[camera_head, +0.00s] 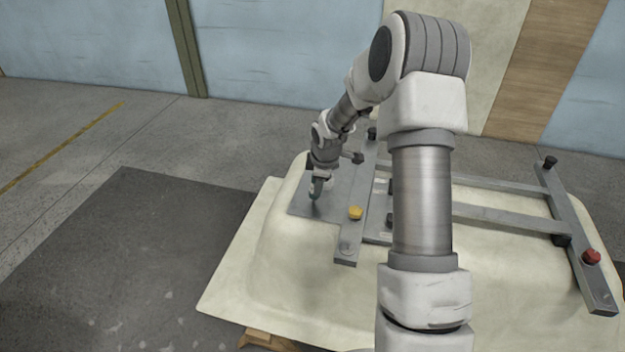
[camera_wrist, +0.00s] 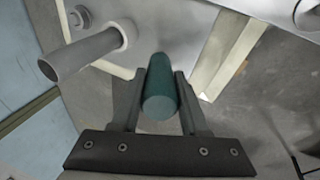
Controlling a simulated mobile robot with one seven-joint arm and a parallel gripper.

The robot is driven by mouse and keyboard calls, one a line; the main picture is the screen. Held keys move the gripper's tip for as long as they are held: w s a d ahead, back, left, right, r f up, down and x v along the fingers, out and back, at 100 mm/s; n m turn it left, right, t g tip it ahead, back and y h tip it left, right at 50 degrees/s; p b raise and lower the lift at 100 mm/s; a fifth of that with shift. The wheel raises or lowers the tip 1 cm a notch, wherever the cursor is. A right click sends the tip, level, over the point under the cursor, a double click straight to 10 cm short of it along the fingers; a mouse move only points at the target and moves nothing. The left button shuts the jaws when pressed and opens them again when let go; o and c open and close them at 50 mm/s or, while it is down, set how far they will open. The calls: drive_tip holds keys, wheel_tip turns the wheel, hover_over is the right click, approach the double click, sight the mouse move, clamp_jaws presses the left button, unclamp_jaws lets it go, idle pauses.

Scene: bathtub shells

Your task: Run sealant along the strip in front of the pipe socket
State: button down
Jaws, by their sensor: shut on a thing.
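My gripper (camera_wrist: 160,98) is shut on a dark green cylinder (camera_wrist: 160,88), seen between its two fingers in the wrist view. The cylinder's far end points toward a grey metal plate. In the head view, my gripper (camera_head: 318,188) is low over the flat grey plate (camera_head: 305,207) at the left end of the cream tub shell (camera_head: 250,262). I cannot tell whether the cylinder's tip touches the plate. A grey pipe stub (camera_wrist: 85,52) stands left of the cylinder in the wrist view; I cannot tell if it is the pipe socket. No sealant strip is distinct.
A metal frame with crossbars (camera_head: 500,215) lies over the shell. It carries a yellow knob (camera_head: 355,213), a red knob (camera_head: 591,256) and black knobs. A wooden support (camera_head: 262,338) shows under the shell's front edge. A dark floor mat (camera_head: 120,250) lies clear at left.

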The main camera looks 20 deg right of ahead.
drive_tip(key=s+d+p, duration=0.2)
drive_tip(key=s+d, duration=0.2)
drive_tip(key=d, duration=0.2)
idle(0.6)
drive_tip(key=shift+s, duration=0.1)
drive_tip(key=shift+r+p, duration=2.55)
drive_tip(key=shift+r, duration=0.4)
wheel_tip(320, 180, up, 3)
drive_tip(key=shift+p, duration=1.2)
drive_tip(key=shift+r, duration=0.1)
